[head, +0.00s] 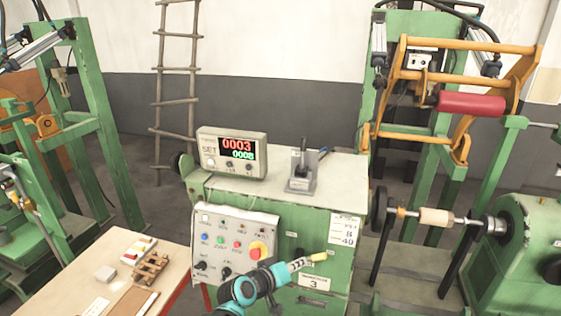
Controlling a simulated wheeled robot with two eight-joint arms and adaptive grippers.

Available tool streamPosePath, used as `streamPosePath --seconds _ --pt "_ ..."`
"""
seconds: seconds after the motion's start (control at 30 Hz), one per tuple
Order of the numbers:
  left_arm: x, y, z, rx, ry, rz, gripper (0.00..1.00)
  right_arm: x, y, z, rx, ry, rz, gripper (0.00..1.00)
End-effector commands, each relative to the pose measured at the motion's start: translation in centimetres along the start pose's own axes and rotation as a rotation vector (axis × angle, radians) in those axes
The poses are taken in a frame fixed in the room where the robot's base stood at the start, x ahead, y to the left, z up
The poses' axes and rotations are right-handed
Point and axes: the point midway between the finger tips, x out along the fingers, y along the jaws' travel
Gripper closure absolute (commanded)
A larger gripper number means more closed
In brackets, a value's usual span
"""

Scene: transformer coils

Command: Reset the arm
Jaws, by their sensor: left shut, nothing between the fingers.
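My left arm (244,290), teal and black, comes up from the bottom edge in the head view. My left gripper (318,257), with pale yellow fingertips, is shut and empty. It shows in front of the green cabinet, to the right of the grey control panel (228,243) with its coloured buttons and yellow-red knob. I cannot tell how far it is from the cabinet front. My right gripper is not in view.
The green cabinet (334,188) carries a counter display (232,152) and a lever box (301,174). A table (62,276) with small wooden parts is lower left. A green winding machine (530,240) with a shaft stands right. A ladder (177,69) leans on the back wall.

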Motion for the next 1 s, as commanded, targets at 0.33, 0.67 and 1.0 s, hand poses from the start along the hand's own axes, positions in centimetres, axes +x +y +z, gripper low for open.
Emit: streamPosePath --seconds 0.33,0.67,1.0 --pt "-11.6 -6.0 2.2 0.164 -0.080 -0.275 1.00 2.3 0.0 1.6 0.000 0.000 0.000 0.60" --pt "-24.1 -13.9 8.3 0.284 -0.185 -0.602 1.00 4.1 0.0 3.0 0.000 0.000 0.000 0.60" --pt "-28.1 -16.6 10.6 0.313 -0.223 -0.719 1.00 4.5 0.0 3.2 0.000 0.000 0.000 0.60"
